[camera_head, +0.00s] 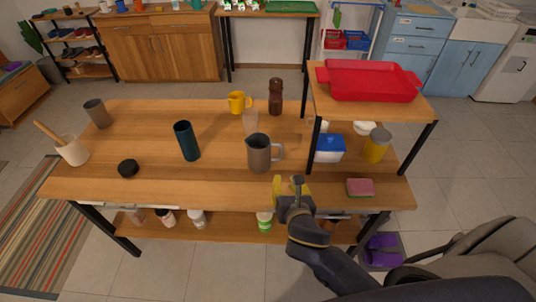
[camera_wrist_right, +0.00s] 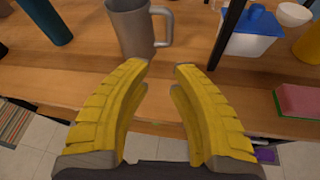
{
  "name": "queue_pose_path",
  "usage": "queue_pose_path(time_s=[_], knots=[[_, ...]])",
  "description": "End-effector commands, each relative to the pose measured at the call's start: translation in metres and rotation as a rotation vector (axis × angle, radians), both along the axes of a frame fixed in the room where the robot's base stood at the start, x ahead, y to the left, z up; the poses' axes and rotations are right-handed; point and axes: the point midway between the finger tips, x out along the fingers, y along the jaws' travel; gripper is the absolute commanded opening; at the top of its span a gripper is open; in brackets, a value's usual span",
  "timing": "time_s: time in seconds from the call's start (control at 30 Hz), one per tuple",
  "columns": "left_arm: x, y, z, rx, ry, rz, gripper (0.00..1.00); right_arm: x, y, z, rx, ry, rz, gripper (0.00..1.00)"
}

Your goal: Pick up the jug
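The jug (camera_head: 259,154) is a grey-brown pitcher with a handle on its right side. It stands upright on the wooden table (camera_head: 222,185), near the middle of the front half. In the right wrist view the jug (camera_wrist_right: 130,27) is at the top, left of centre, with its handle toward the right. My right gripper (camera_head: 289,180) is in front of the jug and a little to its right, apart from it. In the wrist view the yellow fingers (camera_wrist_right: 160,72) are spread with nothing between them. My left gripper is not in view.
A dark teal cup (camera_head: 187,141) and black round item (camera_head: 128,168) are left of the jug. To the right are a shelf post (camera_head: 314,145), blue-white container (camera_head: 329,148) and pink sponge (camera_head: 360,187). A red tray (camera_head: 369,80) is above.

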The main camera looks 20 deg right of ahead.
Motion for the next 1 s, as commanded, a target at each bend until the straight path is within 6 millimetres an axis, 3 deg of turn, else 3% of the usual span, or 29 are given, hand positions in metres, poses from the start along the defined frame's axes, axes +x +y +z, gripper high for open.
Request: queue_pose_path(time_s=[0.27, 0.8, 1.0], knots=[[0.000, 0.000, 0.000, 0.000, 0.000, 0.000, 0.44, 0.006, -0.011, -0.004, -0.143, 0.059, 0.031, 0.21], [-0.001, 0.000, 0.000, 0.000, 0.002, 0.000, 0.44, 0.087, -0.029, -0.038, -0.146, 0.059, 0.031, 0.21], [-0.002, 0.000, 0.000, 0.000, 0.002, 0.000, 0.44, 0.106, -0.034, -0.046, -0.146, 0.060, 0.032, 0.21]])
